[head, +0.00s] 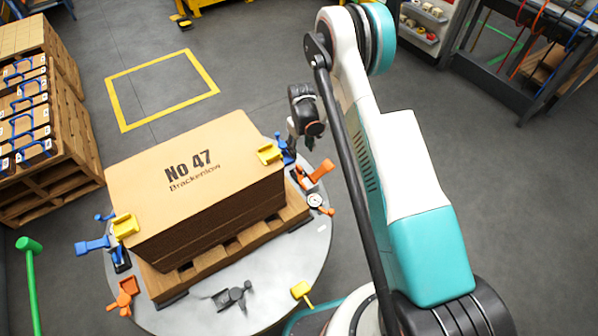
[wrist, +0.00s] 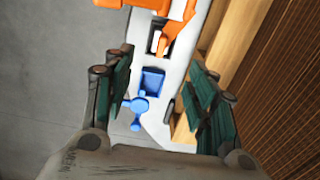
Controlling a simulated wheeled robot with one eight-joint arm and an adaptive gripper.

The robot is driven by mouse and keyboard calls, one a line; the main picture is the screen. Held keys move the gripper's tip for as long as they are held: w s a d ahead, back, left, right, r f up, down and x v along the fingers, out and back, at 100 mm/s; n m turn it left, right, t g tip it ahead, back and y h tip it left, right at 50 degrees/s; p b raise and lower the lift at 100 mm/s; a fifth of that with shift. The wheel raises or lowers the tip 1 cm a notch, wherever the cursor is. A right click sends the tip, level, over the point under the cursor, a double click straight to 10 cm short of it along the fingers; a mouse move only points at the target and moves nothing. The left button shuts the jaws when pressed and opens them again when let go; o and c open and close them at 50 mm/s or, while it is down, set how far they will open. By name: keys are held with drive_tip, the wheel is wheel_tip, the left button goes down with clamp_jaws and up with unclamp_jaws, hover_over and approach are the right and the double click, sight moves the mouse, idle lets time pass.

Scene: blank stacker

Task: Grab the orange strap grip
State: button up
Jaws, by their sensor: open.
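An orange grip (head: 317,171) sits on the right side of the round table, beside the stacked board pile, with a dial next to it. Orange parts also show at the top of the wrist view (wrist: 172,38). A second orange piece (head: 126,296) sits at the table's lower left; I cannot tell by label which is the strap grip. My gripper (head: 301,140) hangs above the table's right edge, just behind the near orange grip. In the wrist view its padded fingers (wrist: 165,98) are apart and empty, with a blue grip (wrist: 150,82) showing beyond between them.
The board pile (head: 205,160), marked No 47, stands on a wooden pallet (head: 240,243) on the round table (head: 190,318). Yellow corner pieces (head: 269,153) sit on it. Blue, grey and yellow handles ring the table. Open floor lies behind, with a yellow marked square.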

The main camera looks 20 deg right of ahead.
sight(299, 167)
wheel_tip(299, 167, down, 8)
drive_tip(key=b, duration=0.2)
drive_tip(key=shift+f+b, duration=0.2)
drive_tip(key=shift+b, duration=0.15)
drive_tip(key=shift+w+a+f+b, duration=0.15)
drive_tip(key=shift+f+b, duration=0.6)
drive_tip(key=shift+f, duration=0.6)
drive_tip(key=shift+w+a+f+b, duration=0.1)
drive_tip(key=shift+f+b, duration=0.6)
drive_tip(key=shift+f, duration=0.65)
drive_tip(key=shift+r, duration=0.1)
clamp_jaws()
